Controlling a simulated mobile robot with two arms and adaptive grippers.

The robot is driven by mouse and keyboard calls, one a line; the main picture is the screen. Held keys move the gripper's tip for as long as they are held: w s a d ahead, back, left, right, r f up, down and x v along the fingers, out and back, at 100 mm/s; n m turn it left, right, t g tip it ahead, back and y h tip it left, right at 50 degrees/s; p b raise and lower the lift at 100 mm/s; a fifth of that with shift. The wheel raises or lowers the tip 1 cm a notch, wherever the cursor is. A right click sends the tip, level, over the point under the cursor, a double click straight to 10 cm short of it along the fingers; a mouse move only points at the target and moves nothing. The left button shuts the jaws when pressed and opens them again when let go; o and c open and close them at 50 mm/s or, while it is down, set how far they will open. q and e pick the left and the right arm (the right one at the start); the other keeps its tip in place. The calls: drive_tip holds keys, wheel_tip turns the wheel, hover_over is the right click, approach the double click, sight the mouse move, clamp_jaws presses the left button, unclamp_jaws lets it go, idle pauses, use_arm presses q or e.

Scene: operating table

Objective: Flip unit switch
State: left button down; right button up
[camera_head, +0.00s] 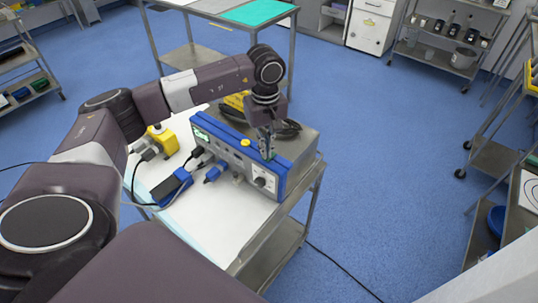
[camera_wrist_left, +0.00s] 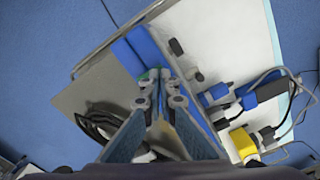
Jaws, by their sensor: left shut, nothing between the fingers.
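The unit (camera_head: 215,140) is a grey box with a blue front frame, on the white-topped table. Its front has a small green display at the left, plugged connectors, and a round dial at the right. My left gripper (camera_head: 267,155) is shut and empty, pointing down at the unit's upper front edge, right of the middle. A small green part shows at its fingertips; I cannot tell whether they touch it. In the left wrist view the fingers (camera_wrist_left: 160,88) are over the blue edge of the unit (camera_wrist_left: 138,45). The switch cannot be made out clearly. My right gripper is not in view.
A yellow device (camera_head: 163,140) and blue connectors (camera_head: 174,186) with cables lie left of the unit on the table (camera_head: 235,215). Black cable lies on top of the unit behind my gripper. A cart (camera_head: 205,55) stands behind, and shelves stand to the right.

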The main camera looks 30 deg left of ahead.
use_arm(q)
drive_tip(key=shift+f+b, duration=0.45)
drive_tip(key=shift+f, duration=0.1)
drive_tip(key=shift+r, duration=0.1)
drive_tip(key=shift+r+p, duration=0.4)
drive_tip(key=shift+r, duration=0.15)
drive_tip(key=shift+r+p, duration=1.5)
drive_tip(key=shift+r, duration=1.4)
